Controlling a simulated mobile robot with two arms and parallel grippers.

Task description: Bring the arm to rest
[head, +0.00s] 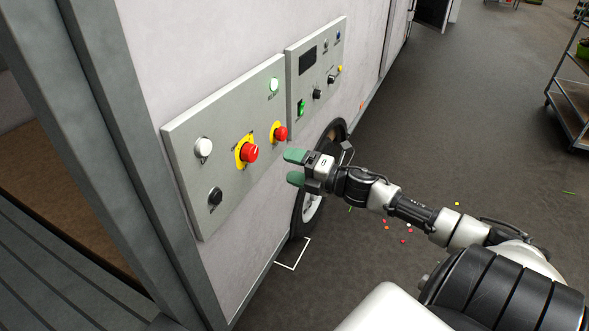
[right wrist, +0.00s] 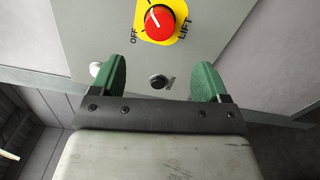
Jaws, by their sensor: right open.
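My right gripper (head: 291,167) reaches in from the right with its two green fingers spread and nothing between them. It points at the grey control panel (head: 229,112) on the pale wall and looks apart from it. In the right wrist view the open green fingers (right wrist: 162,68) frame a black button (right wrist: 158,81). Above it is a red rotary switch (right wrist: 159,22) on a yellow plate marked OFF and LIFT. In the head view a red switch (head: 249,152) with a yellow plate sits left of my gripper. My left gripper is not in view.
A second panel (head: 318,80) with a dark screen adjoins the first. A wheel (head: 308,209) stands behind my gripper. A cart (head: 570,95) is at far right. The dark floor (head: 460,100) between is largely clear, with small coloured bits.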

